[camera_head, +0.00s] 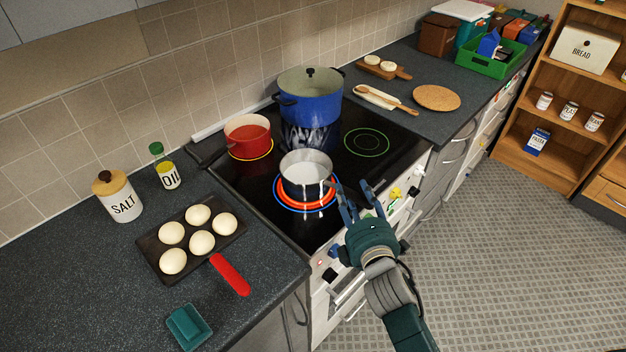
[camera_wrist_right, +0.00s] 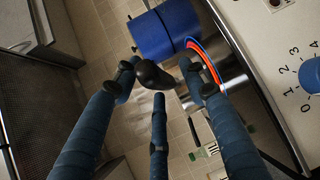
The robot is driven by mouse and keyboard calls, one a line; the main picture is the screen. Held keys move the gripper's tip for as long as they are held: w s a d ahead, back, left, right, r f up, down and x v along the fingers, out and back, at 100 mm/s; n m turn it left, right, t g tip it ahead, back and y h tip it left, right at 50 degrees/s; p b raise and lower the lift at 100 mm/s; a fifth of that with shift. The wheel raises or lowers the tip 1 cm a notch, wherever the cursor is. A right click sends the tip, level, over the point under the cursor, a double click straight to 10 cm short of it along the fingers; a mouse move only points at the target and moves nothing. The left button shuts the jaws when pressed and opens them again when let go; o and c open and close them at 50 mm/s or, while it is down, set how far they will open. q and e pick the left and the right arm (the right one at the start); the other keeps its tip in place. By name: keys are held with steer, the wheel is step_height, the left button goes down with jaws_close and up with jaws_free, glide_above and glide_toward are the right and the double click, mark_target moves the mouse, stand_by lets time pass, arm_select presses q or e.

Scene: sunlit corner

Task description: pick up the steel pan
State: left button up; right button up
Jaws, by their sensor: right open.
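The steel pan (camera_head: 306,172) sits on the glowing front burner in the head view. Its dark handle points toward my right gripper (camera_head: 354,196). The right gripper is open at the stove's front edge, with its fingers reaching toward the handle. In the right wrist view, the black handle end (camera_wrist_right: 155,75) shows between the spread fingers of the right gripper (camera_wrist_right: 160,88). The shiny pan body (camera_wrist_right: 236,86) is partly hidden behind a finger there. I cannot tell whether any finger touches the handle. My left gripper is not in view.
A large blue pot (camera_head: 309,97) and a red pot (camera_head: 247,136) stand behind the pan on the stove (camera_head: 392,146). A dark tray of buns (camera_head: 160,240) with a red handle lies on the left counter.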

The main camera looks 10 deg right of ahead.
jaws_close()
steer(key=shift+r, duration=0.15)
steer(key=shift+r, duration=0.1)
